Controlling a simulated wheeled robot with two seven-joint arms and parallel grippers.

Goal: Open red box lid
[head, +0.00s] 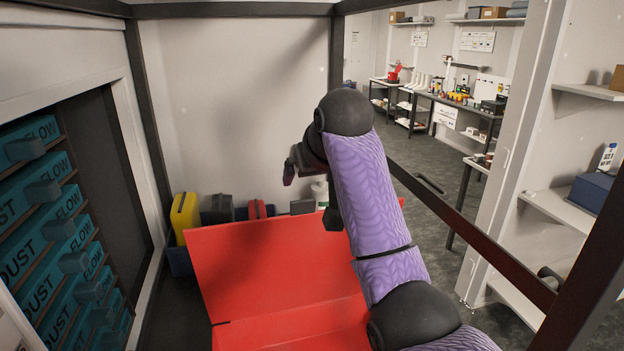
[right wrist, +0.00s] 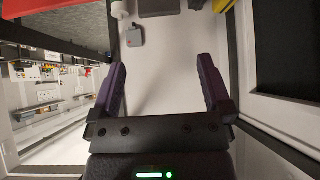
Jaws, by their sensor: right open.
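The red box (head: 290,330) is at the bottom middle of the head view. Its large red lid (head: 255,265) stands raised above it, tilted back, with a seam along its lower edge. My right arm covers the right part of lid and box. My right gripper (head: 291,168) is above the lid's top edge, apart from it in the picture. In the right wrist view my right gripper (right wrist: 160,78) has its two purple fingers spread wide with nothing between them. My left gripper is not in view.
A yellow case (head: 185,217), a dark case (head: 217,208) and other containers stand behind the lid by the white wall. Teal drawers (head: 45,220) line the left side. A dark rail (head: 475,235) and frame posts bound the right. Workbenches (head: 455,103) stand farther back.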

